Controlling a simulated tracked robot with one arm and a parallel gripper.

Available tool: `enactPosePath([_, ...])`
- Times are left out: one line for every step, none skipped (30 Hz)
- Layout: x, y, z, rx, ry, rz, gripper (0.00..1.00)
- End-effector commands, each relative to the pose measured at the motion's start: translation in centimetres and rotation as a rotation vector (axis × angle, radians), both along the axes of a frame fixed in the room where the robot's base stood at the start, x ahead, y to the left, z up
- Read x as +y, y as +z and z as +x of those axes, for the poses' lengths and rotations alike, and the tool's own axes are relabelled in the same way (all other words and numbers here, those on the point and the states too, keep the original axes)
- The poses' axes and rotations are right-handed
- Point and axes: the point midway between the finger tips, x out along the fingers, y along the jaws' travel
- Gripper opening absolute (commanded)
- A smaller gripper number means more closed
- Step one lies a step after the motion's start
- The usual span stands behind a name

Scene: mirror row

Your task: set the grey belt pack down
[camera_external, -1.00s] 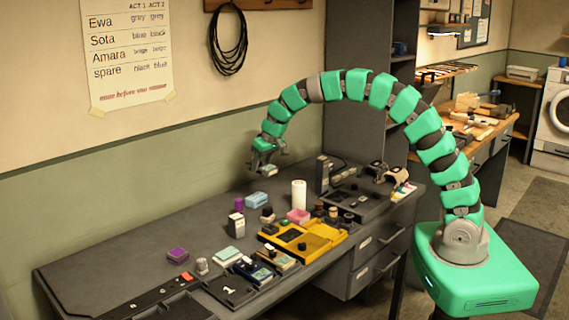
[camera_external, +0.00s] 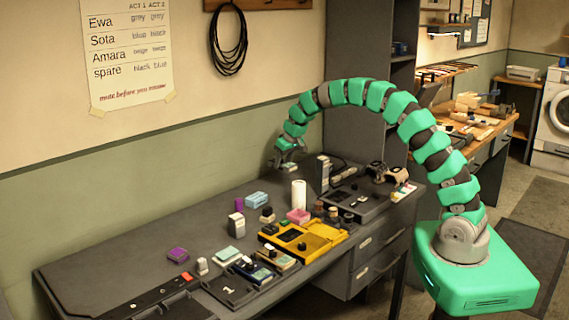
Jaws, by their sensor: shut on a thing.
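My gripper (camera_external: 284,160) hangs over the back edge of the dark grey bench (camera_external: 130,255), left of the tall dark cabinet. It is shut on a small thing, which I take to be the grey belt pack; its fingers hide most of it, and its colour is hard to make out. The gripper points down and appears to be above the bench top, behind the white roll and the blue pack. I cannot tell the exact gap to the bench.
A white roll (camera_external: 299,194), a light blue pack (camera_external: 256,199), a pink pack (camera_external: 298,216) and a yellow tray (camera_external: 318,237) stand nearby. A dark device (camera_external: 322,173) is just right of my gripper. Bare bench lies left, around a purple pack (camera_external: 178,254).

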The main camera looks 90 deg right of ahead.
Motion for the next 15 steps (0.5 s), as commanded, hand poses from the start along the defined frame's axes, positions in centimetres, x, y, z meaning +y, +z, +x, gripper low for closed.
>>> enactPosePath([0.0,-0.4,0.0,0.0,0.0,0.0,0.2])
enactPosePath([0.0,-0.7,0.0,0.0,0.0,0.0,0.2])
enactPosePath([0.0,-1.1,0.0,0.0,0.0,0.0,0.2])
enactPosePath([0.0,-1.4,0.0,0.0,0.0,0.0,0.2])
enactPosePath([0.0,-1.9,0.0,0.0,-0.001,0.001,0.2])
enactPosePath([0.1,-2.5,-0.1,0.001,-0.001,0.002,0.2])
enactPosePath([0.1,-3.1,-0.1,0.003,-0.001,0.003,0.2])
enactPosePath([0.1,-3.6,-0.1,0.003,-0.001,0.003,0.2])
enactPosePath([0.1,-4.3,-0.1,0.003,0.0,0.003,0.2])
enactPosePath([0.0,-4.8,-0.1,0.001,0.0,0.001,0.2])
enactPosePath([0.0,-5.2,0.0,0.0,-0.001,0.0,0.2])
enactPosePath([0.0,-5.7,0.0,-0.002,-0.001,-0.001,0.2])
enactPosePath([0.0,-6.0,0.0,-0.001,0.0,-0.001,0.2])
enactPosePath([0.0,-6.3,0.0,-0.002,-0.001,-0.001,0.2])
enactPosePath([0.0,-6.6,0.0,-0.001,-0.001,0.0,0.2])
